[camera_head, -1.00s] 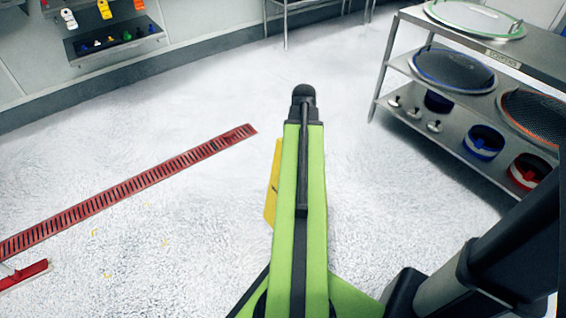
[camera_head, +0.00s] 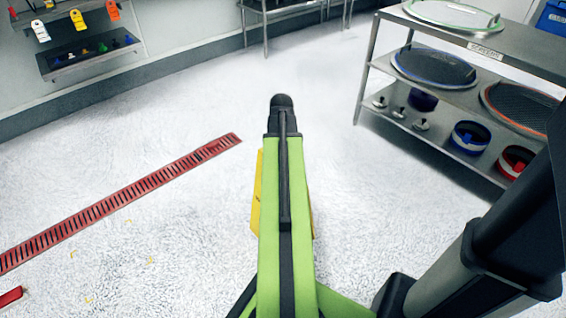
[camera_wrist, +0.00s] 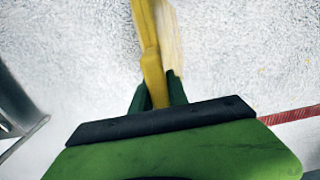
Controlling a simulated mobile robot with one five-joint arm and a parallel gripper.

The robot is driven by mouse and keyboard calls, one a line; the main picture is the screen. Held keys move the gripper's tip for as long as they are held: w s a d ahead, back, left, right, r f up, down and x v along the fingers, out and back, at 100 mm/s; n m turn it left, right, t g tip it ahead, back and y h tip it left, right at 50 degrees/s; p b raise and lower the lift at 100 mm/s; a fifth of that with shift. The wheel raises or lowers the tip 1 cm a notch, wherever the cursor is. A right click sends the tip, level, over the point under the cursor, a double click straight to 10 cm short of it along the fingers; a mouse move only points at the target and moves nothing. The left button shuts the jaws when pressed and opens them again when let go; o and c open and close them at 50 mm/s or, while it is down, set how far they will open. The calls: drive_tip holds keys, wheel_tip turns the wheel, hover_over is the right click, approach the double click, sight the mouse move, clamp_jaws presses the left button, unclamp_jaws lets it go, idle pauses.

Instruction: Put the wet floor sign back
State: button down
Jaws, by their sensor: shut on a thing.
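The yellow wet floor sign (camera_head: 256,205) shows as a strip left of my green arm in the head view, with a small yellow edge at the arm's right. The arm hides most of it. In the wrist view the sign (camera_wrist: 151,60) runs up from between the dark green fingers of my gripper (camera_wrist: 158,92). The gripper is shut on the sign. The sign's far end leaves the top of the wrist view, and the floor shows behind it.
A metal shelf (camera_head: 452,120) with round sieves and tubs stands at the right. A red floor drain (camera_head: 120,200) crosses the left. A wall rack (camera_head: 95,62) with tags is at the upper left. Small yellow bits lie on the floor. The floor ahead is clear.

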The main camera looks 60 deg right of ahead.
drive_tip(key=shift+f, duration=0.2)
drive_tip(key=c, duration=1.3)
unclamp_jaws()
drive_tip(key=shift+r, duration=0.1)
wheel_tip(320, 180, up, 12)
drive_tip(key=p, duration=1.2)
drive_tip(key=shift+r, duration=0.25)
drive_tip(key=shift+f, duration=0.1)
